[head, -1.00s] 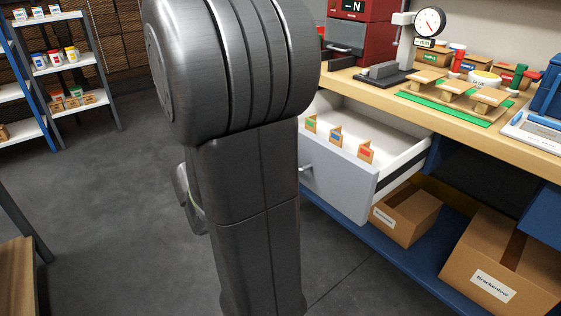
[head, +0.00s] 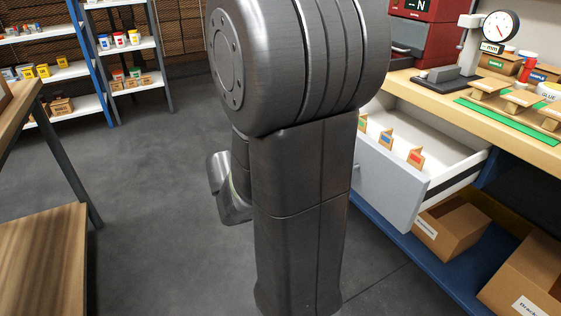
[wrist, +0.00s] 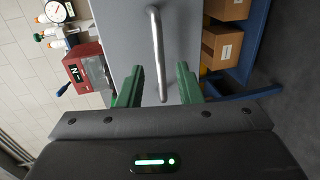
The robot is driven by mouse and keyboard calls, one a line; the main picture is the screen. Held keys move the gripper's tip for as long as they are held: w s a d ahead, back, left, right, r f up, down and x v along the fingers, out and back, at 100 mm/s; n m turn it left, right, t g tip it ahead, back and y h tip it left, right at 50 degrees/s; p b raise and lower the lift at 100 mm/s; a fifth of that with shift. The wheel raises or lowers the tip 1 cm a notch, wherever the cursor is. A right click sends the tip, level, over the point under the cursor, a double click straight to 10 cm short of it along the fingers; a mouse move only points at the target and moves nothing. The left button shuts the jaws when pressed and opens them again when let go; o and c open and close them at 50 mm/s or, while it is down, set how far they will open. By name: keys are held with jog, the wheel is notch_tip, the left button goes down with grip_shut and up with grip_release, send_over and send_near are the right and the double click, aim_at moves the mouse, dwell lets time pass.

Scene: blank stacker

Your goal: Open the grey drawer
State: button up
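The grey drawer (head: 392,183) stands pulled out from under the workbench in the head view, with its white inside showing. Three small cards with green, blue and red marks (head: 387,139) stand inside it. My arm hides the left part of its front. In the wrist view the drawer front (wrist: 185,25) faces me, with its silver bar handle (wrist: 157,55) running lengthwise. My gripper (wrist: 158,82) is open, its green fingers apart on either side of the handle. There is visible space between handle and fingers. The fingers cannot be made out in the head view.
The workbench top (head: 408,90) holds a dial gauge (head: 499,30) and a red machine (head: 425,35). Cardboard boxes (head: 452,230) sit on the blue lower shelf. A wooden table (head: 45,260) is at the left. The grey floor (head: 150,200) between is clear.

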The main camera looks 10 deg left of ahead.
jog(key=p+v, duration=0.2)
jog(key=v, duration=0.8)
jog(key=shift+s+a, duration=0.25)
jog(key=shift+a, duration=0.05)
jog(key=b+x, duration=0.3)
jog(key=x, duration=1)
jog(key=shift+w+d, duration=0.25)
dwell(0.6)
